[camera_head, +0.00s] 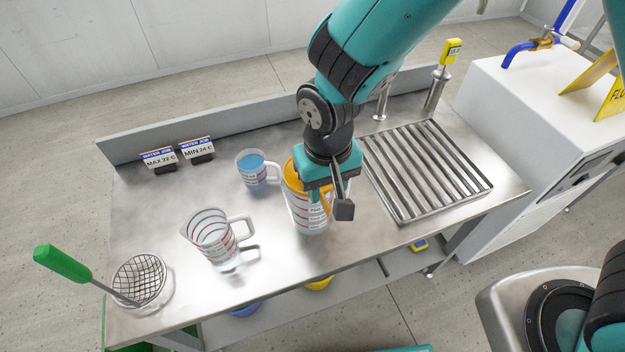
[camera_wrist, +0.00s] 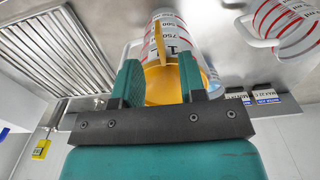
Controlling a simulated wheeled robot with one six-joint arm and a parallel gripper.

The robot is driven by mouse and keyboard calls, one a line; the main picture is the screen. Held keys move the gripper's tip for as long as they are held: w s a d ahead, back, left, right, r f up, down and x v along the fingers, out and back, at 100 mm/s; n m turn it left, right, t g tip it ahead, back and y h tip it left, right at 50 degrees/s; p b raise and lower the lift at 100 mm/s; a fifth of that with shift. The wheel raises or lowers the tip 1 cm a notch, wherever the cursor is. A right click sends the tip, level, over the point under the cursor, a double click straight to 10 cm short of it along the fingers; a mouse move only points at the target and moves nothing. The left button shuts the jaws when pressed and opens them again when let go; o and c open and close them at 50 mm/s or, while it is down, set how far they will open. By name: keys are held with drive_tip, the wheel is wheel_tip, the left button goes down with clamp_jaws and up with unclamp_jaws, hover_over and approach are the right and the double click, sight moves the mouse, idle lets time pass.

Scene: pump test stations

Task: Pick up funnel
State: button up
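The orange-yellow funnel (camera_head: 291,174) sits in the mouth of a clear measuring jug (camera_head: 308,215) with red markings, on the steel bench. My gripper (camera_head: 328,197) is over the jug and hides part of the funnel in the head view. In the wrist view my gripper (camera_wrist: 159,62) has its two fingers apart, with the funnel (camera_wrist: 165,82) showing between them. A narrow yellow strip of the funnel runs up the middle of the gap. I see space on both sides of that strip.
A jug of blue liquid (camera_head: 257,172) stands behind left, and an empty clear jug (camera_head: 213,237) stands front left. A wire strainer (camera_head: 140,280) with a green handle is at the left end. A slatted drain grate (camera_head: 425,170) lies at right.

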sight(324, 198)
wheel_tip(324, 198, down, 4)
drive_tip(key=shift+s, duration=0.15)
drive_tip(key=shift+a, duration=0.1)
clamp_jaws()
drive_tip(key=shift+r, duration=0.1)
